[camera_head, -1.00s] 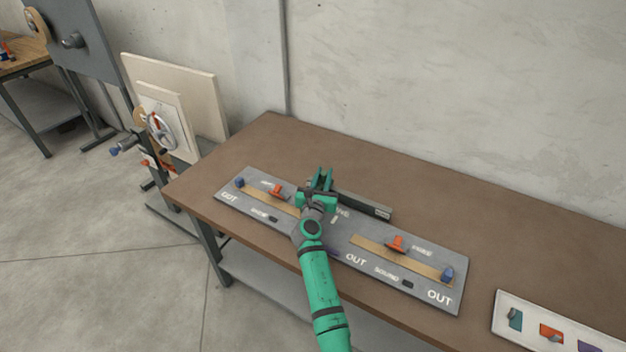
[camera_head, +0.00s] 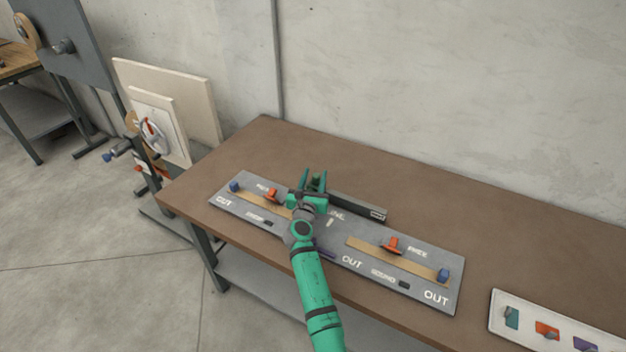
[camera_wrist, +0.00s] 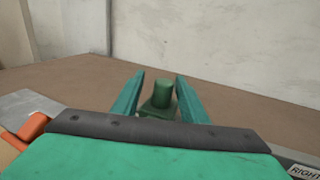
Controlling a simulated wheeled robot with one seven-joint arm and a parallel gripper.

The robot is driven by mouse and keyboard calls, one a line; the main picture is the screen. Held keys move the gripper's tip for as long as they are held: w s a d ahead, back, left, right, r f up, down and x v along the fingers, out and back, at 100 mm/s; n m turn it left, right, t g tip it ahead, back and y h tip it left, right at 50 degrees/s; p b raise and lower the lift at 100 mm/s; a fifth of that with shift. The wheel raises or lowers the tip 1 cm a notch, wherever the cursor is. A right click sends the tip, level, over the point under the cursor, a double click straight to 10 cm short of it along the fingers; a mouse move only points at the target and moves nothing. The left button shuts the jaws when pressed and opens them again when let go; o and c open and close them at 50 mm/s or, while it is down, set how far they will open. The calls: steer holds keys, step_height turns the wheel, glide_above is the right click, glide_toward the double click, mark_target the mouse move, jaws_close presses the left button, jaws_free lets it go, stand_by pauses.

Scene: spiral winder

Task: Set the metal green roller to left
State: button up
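The green roller (camera_wrist: 161,94) is a short upright dark green cylinder on a green base in the wrist view. It stands between the two teal fingers of my gripper (camera_wrist: 160,98), with a gap on each side. In the head view my gripper (camera_head: 313,180) is open over the middle of the grey panel, and a bit of green (camera_head: 316,180) shows between its fingers. A dark rail (camera_head: 358,207) runs from behind my gripper to the right. The wrist view shows a "RIGHT" label (camera_wrist: 303,171) at the lower right. The rail's left part is hidden by my gripper.
The grey panel (camera_head: 330,240) lies on a brown table (camera_head: 420,180). Orange sliders stand left (camera_head: 271,195) and right (camera_head: 391,245) of my arm, with blue knobs (camera_head: 234,187) at the ends. A white panel (camera_head: 497,312) lies at the right. The table behind is clear.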

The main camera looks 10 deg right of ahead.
steer(key=v, duration=1)
steer(key=shift+s+a, duration=0.2)
steer(key=shift+s, duration=0.15)
